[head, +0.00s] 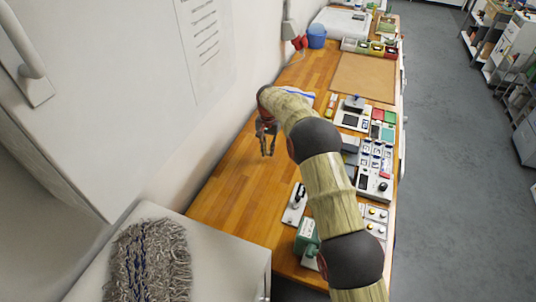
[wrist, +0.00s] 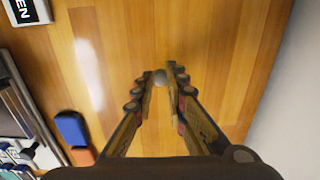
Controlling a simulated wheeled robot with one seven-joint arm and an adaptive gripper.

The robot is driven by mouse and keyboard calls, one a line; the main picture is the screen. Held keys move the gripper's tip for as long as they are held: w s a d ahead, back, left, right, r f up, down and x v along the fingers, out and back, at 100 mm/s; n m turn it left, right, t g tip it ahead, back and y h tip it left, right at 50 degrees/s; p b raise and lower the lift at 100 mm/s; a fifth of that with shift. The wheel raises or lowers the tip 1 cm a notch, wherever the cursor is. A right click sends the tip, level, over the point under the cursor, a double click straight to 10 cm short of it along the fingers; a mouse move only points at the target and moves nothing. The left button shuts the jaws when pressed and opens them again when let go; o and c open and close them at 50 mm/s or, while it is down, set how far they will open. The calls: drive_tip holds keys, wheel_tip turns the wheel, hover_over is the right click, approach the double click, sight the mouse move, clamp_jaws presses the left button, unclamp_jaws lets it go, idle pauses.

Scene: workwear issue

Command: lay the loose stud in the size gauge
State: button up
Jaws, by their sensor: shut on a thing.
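My gripper (head: 268,154) hangs over the bare wooden bench top, left of my arm in the head view. In the wrist view its two fingers (wrist: 164,84) are nearly together at the tips. They are shut on a small round grey thing, which looks like the stud (wrist: 160,76). The stud is too small to make out in the head view. Wood shows all around the fingertips, and nothing touches the stud but the fingers. I cannot pick out the size gauge for certain among the devices on the bench.
The wooden bench (head: 237,188) is clear around my gripper. Devices and trays (head: 374,165) line its right edge. A brown mat (head: 363,77) and blue cup (head: 317,36) are farther back. The wall is close on the left. A blue block (wrist: 71,128) shows in the wrist view.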

drive_tip(key=s+d+r, duration=0.3)
drive_tip(key=s+r, duration=0.6)
drive_tip(key=s, duration=0.4)
drive_tip(key=shift+s+d+r+p, duration=0.2)
drive_tip(key=shift+s+d+p, duration=0.05)
drive_tip(key=shift+p, duration=0.05)
drive_tip(key=shift+d, duration=0.1)
